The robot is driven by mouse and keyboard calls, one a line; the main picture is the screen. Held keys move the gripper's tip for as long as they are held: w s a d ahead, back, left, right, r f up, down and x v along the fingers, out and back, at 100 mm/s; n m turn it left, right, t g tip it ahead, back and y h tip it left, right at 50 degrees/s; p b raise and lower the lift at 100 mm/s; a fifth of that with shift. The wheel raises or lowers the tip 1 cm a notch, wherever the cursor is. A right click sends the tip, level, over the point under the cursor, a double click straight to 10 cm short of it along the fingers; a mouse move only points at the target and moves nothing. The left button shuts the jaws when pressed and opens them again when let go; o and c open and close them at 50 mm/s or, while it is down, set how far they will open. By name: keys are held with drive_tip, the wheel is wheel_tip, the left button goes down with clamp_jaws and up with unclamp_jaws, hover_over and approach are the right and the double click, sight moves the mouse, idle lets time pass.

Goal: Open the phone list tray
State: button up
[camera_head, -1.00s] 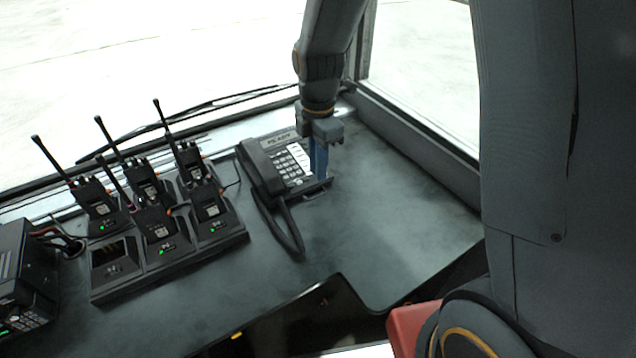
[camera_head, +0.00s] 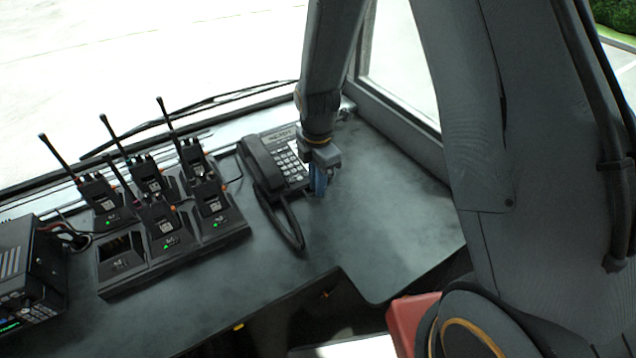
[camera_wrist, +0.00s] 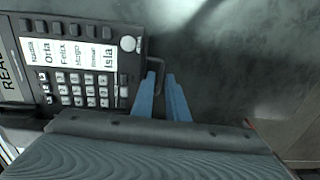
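The dark desk phone (camera_head: 277,160) lies on the dashboard, with its handset on its left side. In the wrist view, the phone (camera_wrist: 108,62) shows a keypad and a white list of names (camera_wrist: 70,52) on its tray. A thin dark loop handle (camera_wrist: 158,63) sticks out from the phone's edge at the tray. My gripper (camera_head: 318,193) is low beside the phone's right edge. In the wrist view, its blue fingers (camera_wrist: 161,75) are apart, with the handle's bar seemingly between their tips. Contact cannot be told. In the head view the gripper hides the handle.
A charger rack (camera_head: 175,252) with several upright radios stands left of the phone, one slot empty. A black radio unit (camera_head: 30,275) is at the far left. The coiled handset cord (camera_head: 291,228) lies in front of the phone. The dashboard right of the gripper is clear.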

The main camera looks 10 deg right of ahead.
drive_tip(key=shift+c, duration=0.2)
clamp_jaws()
idle(1.1)
